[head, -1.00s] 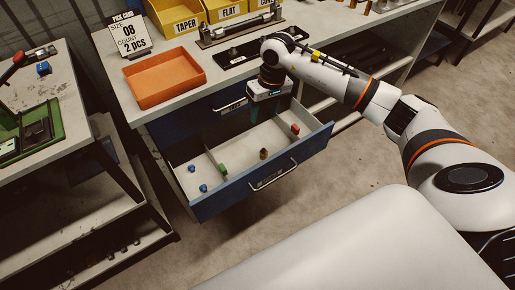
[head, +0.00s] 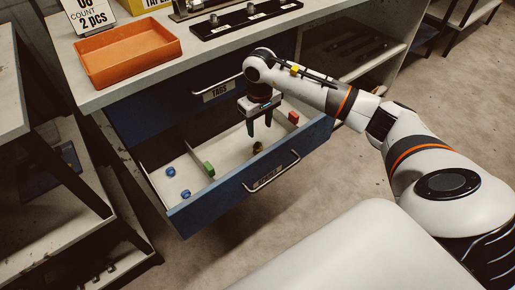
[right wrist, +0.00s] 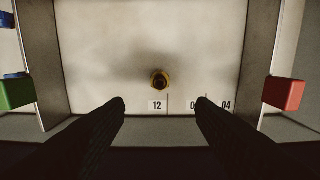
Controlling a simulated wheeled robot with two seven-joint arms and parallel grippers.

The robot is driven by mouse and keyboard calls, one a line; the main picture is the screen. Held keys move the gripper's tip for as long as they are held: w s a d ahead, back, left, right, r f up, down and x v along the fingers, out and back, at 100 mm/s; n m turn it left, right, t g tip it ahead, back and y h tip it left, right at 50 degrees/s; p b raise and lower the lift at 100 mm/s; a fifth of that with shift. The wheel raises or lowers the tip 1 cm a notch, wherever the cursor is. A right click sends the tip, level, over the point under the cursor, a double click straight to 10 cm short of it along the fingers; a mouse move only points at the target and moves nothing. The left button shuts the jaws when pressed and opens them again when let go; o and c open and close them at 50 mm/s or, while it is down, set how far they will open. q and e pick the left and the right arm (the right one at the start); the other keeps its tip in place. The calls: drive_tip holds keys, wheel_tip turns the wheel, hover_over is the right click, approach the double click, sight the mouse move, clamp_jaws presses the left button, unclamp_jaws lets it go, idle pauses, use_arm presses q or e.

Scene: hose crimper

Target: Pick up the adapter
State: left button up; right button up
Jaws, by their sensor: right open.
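The adapter looks to be the small brass piece (head: 257,147) in the middle compartment of the open drawer (head: 222,197). In the right wrist view the brass piece (right wrist: 159,80) appears round with a dark centre, near the number 12 on the drawer floor. My right gripper (head: 260,131) points down over the drawer, above and a little behind the brass piece in the head view. In the right wrist view its two fingers (right wrist: 161,102) are apart with nothing between them, and the brass piece shows beyond the gap. My left gripper is not in view.
A green block (head: 208,169) sits by the left divider and a red block (head: 293,118) by the right one. Two blue pieces (head: 171,171) lie in the left compartment. An orange tray (head: 127,50) and a black rack (head: 245,20) stand on the bench above.

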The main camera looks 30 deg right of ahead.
sight(258, 143)
wheel_tip(258, 143, down, 5)
drive_tip(key=shift+f+b, duration=0.1)
drive_tip(key=shift+b, duration=0.2)
drive_tip(key=f, duration=0.3)
drive_tip(key=f+b, duration=0.1)
drive_tip(key=f, duration=0.1)
drive_tip(key=shift+w+a, duration=0.1)
drive_tip(key=shift+w, duration=0.3)
drive_tip(key=shift+f, duration=0.2)
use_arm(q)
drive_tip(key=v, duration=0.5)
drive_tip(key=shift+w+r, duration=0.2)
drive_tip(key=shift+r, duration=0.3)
use_arm(e)
drive_tip(key=shift+c, duration=0.3)
drive_tip(key=shift+r, duration=0.1)
clamp_jaws()
